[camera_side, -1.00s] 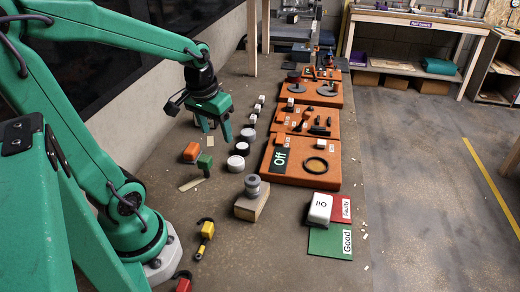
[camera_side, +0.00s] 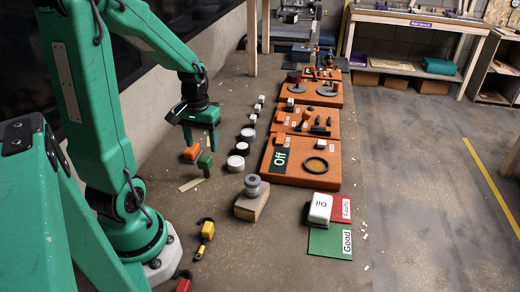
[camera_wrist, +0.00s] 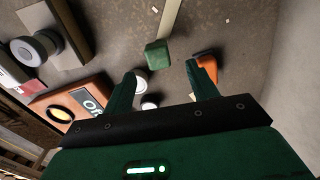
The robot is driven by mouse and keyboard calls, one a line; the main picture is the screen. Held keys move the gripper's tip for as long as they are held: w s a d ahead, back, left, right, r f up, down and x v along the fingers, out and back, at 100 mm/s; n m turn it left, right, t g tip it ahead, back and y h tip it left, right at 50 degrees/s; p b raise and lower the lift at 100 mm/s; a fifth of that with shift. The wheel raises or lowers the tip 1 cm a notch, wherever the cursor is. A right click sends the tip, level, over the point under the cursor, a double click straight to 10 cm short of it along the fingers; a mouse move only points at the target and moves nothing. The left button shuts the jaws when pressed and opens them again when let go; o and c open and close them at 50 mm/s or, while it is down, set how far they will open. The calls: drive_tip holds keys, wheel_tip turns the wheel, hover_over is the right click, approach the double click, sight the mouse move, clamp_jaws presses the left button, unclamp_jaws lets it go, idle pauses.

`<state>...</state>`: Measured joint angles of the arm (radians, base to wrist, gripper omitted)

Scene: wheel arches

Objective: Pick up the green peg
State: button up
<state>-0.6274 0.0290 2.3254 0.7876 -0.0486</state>
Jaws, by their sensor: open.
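The green peg (camera_side: 205,165) stands on the table beside the orange block (camera_side: 191,153). It also shows in the wrist view (camera_wrist: 157,54), seen from above, just beyond the gap between my fingertips. My gripper (camera_side: 201,147) is open and empty, pointing down close above the peg. In the wrist view my two fingers (camera_wrist: 161,72) are spread wide, with the orange block (camera_wrist: 206,68) partly behind the right finger. The peg's exact distance from the fingers is hard to tell.
White and dark round pieces (camera_side: 236,163) stand to the right of the peg. A grey cylinder on a wooden block (camera_side: 250,205) is nearer the camera. Orange trays (camera_side: 302,162) lie further right. A yellow-and-black tool (camera_side: 205,232) lies in front. A pale strip (camera_side: 190,185) lies beside the peg.

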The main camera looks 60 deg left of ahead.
sight(204, 158)
drive_tip(key=shift+f, duration=0.65)
drive_tip(key=shift+d+f, duration=0.15)
drive_tip(key=shift+f, duration=2.4)
drive_tip(key=c, duration=1.1)
drive_tip(key=shift+r, duration=0.15)
drive_tip(key=shift+w+r, duration=0.1)
drive_tip(key=shift+r, duration=1.9)
drive_tip(key=d+r, duration=0.2)
drive_tip(key=d, duration=0.2)
drive_tip(key=d+r, duration=0.2)
drive_tip(key=d, duration=0.1)
drive_tip(key=d+r, duration=0.2)
drive_tip(key=d, duration=0.2)
drive_tip(key=shift+w+d+r, duration=0.3)
drive_tip(key=shift+w+r, duration=0.05)
drive_tip(key=shift+w, duration=0.05)
